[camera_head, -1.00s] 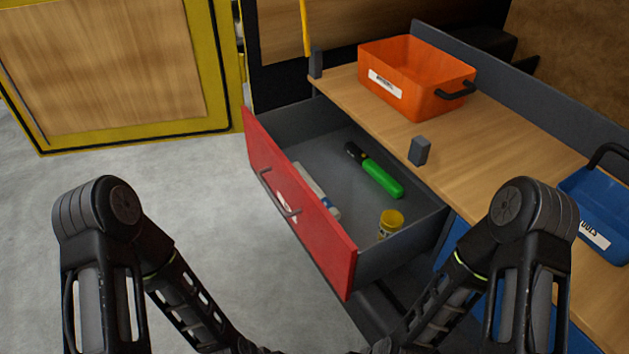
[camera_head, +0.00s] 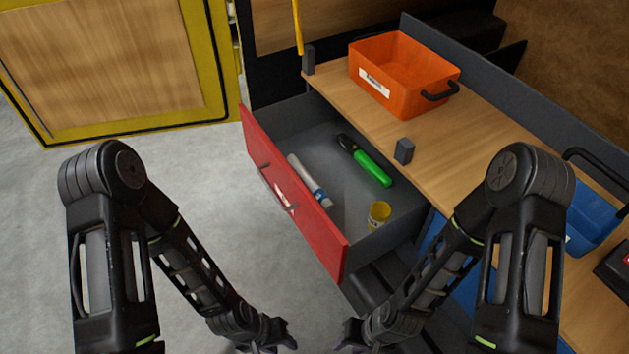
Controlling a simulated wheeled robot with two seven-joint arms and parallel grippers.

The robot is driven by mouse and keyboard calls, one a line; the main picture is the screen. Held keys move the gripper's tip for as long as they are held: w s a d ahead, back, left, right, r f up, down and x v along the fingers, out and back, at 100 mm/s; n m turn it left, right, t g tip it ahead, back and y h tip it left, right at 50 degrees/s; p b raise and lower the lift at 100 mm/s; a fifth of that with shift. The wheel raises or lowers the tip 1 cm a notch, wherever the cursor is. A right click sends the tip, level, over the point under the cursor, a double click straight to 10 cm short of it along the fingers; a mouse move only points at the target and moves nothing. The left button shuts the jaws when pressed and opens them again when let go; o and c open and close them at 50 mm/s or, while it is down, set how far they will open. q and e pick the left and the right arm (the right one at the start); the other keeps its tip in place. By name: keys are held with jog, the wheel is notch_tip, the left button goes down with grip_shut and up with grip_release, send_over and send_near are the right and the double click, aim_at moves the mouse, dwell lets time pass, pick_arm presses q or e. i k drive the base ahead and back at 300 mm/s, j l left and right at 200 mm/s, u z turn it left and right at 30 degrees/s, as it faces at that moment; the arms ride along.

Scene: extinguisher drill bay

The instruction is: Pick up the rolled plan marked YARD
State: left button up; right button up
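A white rolled plan with a blue band (camera_head: 307,178) lies in the open red-fronted drawer (camera_head: 341,255), close behind its front panel. Part of the roll is hidden by that panel, and I cannot read YARD on it. My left gripper (camera_head: 284,340) shows only partly at the bottom edge, below and in front of the drawer. My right gripper (camera_head: 352,338) is also partly in view at the bottom edge, to the right of the left one. Both are apart from the roll. I cannot see whether their fingers are open.
A green and black tool (camera_head: 372,167) and a yellow-topped jar (camera_head: 379,213) share the drawer. An orange bin (camera_head: 395,80) and a blue bin (camera_head: 592,215) stand on the wooden worktop (camera_head: 460,150). Clear grey floor (camera_head: 190,180) lies left of the drawer.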

aim_at(320, 194)
jog(key=z, duration=0.45)
jog(key=j+z, duration=0.1)
jog(key=z, duration=0.35)
jog(key=j+z, duration=0.1)
jog(key=z, duration=0.35)
jog(key=i+z, duration=0.1)
jog(key=z, duration=0.35)
jog(key=j+z, duration=0.15)
jog(key=z, duration=0.25)
jog(key=k+j+z, duration=0.15)
jog(key=j+z, duration=0.25)
jog(key=j, duration=0.15)
jog(key=k+j+z, duration=0.2)
jog(key=j+z, duration=0.25)
jog(key=k+j+z, duration=0.65)
jog(key=z, duration=0.2)
jog(key=k+j+z, duration=0.4)
jog(key=k+j, duration=0.15)
jog(key=k, duration=0.6)
jog(key=k+j+z, duration=0.1)
jog(key=k, duration=0.65)
jog(key=j, duration=0.1)
